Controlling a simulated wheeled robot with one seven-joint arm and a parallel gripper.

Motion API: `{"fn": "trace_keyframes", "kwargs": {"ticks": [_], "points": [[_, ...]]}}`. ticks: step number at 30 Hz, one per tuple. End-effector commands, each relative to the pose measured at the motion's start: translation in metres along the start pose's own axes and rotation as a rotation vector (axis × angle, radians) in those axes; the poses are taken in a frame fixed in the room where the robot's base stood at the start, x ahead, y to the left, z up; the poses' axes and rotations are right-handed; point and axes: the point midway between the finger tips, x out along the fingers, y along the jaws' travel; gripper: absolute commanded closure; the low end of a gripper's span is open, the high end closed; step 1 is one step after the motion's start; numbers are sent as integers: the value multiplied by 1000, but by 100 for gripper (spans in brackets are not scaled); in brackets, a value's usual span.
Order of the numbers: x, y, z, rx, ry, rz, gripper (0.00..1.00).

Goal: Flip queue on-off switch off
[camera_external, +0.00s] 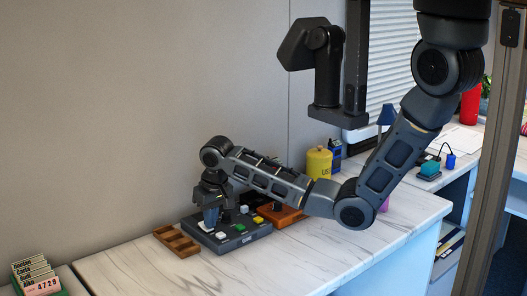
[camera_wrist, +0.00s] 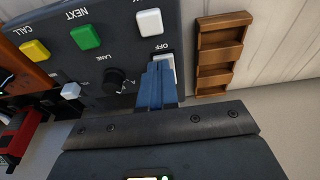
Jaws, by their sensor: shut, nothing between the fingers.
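The dark control panel (camera_external: 240,243) lies on the marble counter; it also fills the upper left of the wrist view (camera_wrist: 60,62), upside down. Its switch (camera_wrist: 168,62), beside the "OFF" label, is a white piece partly hidden behind my fingertips. My gripper (camera_external: 209,222) points down over the panel's left part. In the wrist view the blue fingers of my gripper (camera_wrist: 157,68) are shut together, with nothing between them. Their tips are at the switch; I cannot tell whether they touch it, nor which way it is tipped.
The panel also has a yellow button (camera_wrist: 35,50), a green button (camera_wrist: 85,37), a white button (camera_wrist: 149,22), a black knob (camera_wrist: 117,80) and a pale knob (camera_wrist: 71,91). A wooden rack (camera_external: 176,241) stands left of the panel. A yellow canister (camera_external: 319,162) stands behind. The front counter is clear.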

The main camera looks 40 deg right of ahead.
Motion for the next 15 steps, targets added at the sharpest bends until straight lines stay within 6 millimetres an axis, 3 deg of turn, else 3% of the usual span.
{"fn": "trace_keyframes", "kwargs": {"ticks": [15], "points": [[-1, 1, -13, 1, 0, 1, 100]]}}
